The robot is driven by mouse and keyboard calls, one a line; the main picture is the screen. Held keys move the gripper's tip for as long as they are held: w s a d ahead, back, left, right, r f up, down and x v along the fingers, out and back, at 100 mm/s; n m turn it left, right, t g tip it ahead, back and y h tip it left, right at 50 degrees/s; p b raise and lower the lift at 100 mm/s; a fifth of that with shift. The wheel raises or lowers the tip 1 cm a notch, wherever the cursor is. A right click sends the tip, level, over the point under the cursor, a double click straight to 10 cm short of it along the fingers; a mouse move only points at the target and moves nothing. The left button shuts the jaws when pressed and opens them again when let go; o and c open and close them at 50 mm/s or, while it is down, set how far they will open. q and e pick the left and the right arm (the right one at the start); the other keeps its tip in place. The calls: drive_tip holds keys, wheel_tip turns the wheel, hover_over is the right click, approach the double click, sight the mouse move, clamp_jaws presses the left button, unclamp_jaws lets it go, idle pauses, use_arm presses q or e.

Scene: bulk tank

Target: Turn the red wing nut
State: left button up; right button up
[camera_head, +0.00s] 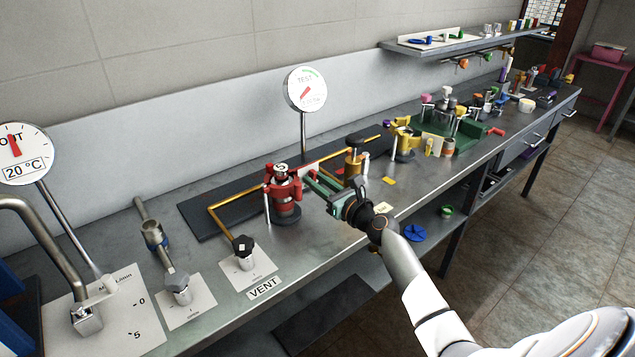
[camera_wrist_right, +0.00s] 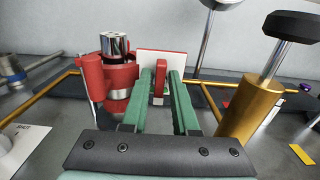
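A red clamp-like fitting (camera_head: 283,190) with a silver top stands on the bench; it also shows in the right wrist view (camera_wrist_right: 118,78), left of my fingers. A narrow upright red piece (camera_wrist_right: 159,88), which looks like a wing of the red wing nut, shows between my right fingertips. My right gripper (camera_head: 314,184) reaches toward the fitting's right side. Its two green fingers (camera_wrist_right: 161,80) are parted, one on each side of the red piece. I cannot tell whether they touch it. My left gripper is not in view.
A brass post with a black knob (camera_head: 354,160) stands close right of my gripper (camera_wrist_right: 250,105). A brass pipe (camera_head: 226,218) runs behind. A round test gauge (camera_head: 306,90) stands at the back. A black-knobbed valve (camera_head: 243,245) sits by the VENT label (camera_head: 264,288).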

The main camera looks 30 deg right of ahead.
drive_tip(key=shift+c, duration=0.4)
clamp_jaws()
